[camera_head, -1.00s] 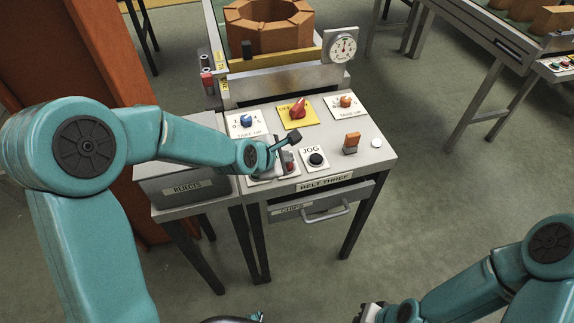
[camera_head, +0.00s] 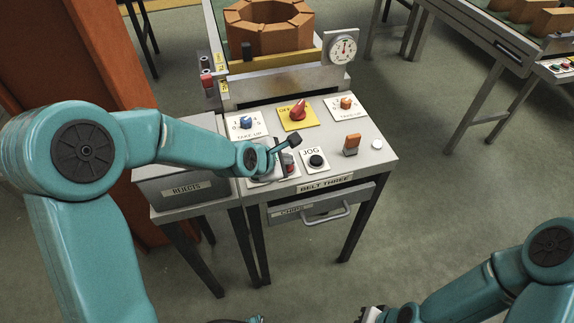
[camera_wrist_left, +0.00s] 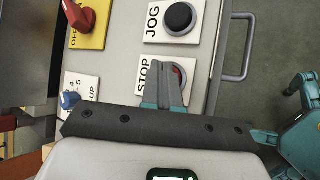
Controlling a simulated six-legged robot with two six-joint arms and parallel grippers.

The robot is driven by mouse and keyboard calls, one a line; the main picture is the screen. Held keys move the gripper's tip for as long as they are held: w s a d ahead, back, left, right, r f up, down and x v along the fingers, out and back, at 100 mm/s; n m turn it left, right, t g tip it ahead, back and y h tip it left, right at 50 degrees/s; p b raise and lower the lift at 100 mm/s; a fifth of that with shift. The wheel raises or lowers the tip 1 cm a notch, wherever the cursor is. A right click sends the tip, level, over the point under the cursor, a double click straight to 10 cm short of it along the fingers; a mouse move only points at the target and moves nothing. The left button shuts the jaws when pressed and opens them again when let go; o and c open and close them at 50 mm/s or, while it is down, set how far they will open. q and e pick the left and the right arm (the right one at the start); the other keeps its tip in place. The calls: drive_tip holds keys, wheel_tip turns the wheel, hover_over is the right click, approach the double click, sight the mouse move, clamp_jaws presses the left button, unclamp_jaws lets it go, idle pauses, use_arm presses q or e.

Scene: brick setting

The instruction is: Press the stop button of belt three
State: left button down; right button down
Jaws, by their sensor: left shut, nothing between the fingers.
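The belt three panel (camera_head: 372,172) is a pale sloped console with a "BELT THREE" plate on its front. The stop button (camera_head: 290,168) is red, left of the black JOG button (camera_head: 316,161). In the left wrist view the red stop button (camera_wrist_left: 178,74) shows beside the word STOP, partly covered by my fingers. My left gripper (camera_wrist_left: 165,62) is shut and empty, its tips over the stop plate; I cannot tell whether they touch the button. In the head view my left wrist hides part of that plate. My right gripper (camera_head: 371,314) is partly cut off at the bottom edge.
A chips drawer (camera_head: 318,205) sits below. The rejects box (camera_head: 180,175) adjoins at left.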

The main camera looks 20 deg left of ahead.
use_arm(q)
drive_tip(key=shift+f, duration=0.2)
idle(0.6)
drive_tip(key=shift+r+p, duration=0.3)
drive_tip(key=shift+r, duration=0.6)
wheel_tip(320, 180, up, 5)
drive_tip(key=p, duration=0.4)
idle(0.4)
drive_tip(key=shift+s, duration=0.15)
